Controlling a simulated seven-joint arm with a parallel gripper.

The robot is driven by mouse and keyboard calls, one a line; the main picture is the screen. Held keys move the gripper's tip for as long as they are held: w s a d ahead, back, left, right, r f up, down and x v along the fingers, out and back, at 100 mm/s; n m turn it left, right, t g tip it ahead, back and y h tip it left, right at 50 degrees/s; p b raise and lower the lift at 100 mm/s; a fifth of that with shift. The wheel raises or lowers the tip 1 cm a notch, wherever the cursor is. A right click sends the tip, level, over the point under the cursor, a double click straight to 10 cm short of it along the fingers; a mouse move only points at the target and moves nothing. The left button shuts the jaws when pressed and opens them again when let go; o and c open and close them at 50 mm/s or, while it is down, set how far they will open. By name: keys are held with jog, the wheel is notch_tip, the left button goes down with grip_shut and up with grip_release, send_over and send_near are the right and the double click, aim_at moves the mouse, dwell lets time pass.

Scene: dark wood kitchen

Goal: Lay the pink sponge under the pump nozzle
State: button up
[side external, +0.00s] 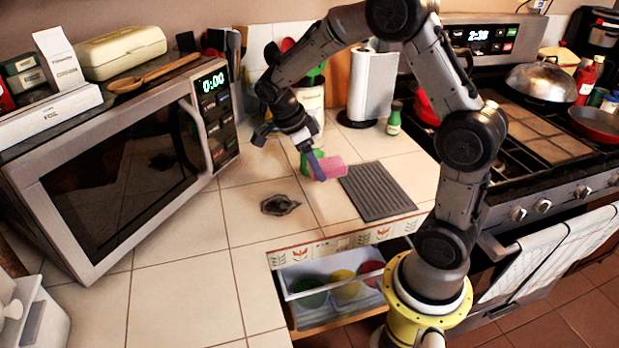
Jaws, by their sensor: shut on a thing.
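The pink sponge (334,168) is at the tip of my gripper (318,166), low over the tiled counter, just left of the grey ribbed mat. My gripper points down and is shut on the sponge; one bluish finger shows against its left end. I cannot tell whether the sponge touches the counter. A green thing (305,165) shows right behind the fingers, partly hidden by them; it may be a bottle. I cannot make out a pump nozzle clearly; my wrist and fingers cover that spot.
A grey ribbed mat (378,191) lies right of the sponge. A small dark dish (280,205) lies in front. The microwave (120,165) stands left, the paper towel roll (372,88) behind, the stove (545,130) right. An open drawer (335,285) holds bowls.

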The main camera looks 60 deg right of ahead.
aim_at(315, 188)
jog(key=shift+w+d+f, duration=0.25)
jog(key=shift+w+f, duration=0.35)
jog(key=shift+f, duration=0.2)
jog(key=shift+w+d+f, duration=0.1)
jog(key=shift+w+f, duration=0.05)
jog(key=shift+f, duration=0.75)
jog(key=shift+w+f, duration=0.1)
jog(key=shift+f, duration=0.8)
jog(key=shift+f, duration=0.1)
jog(key=o, duration=1.1)
jog(key=shift+o, duration=0.2)
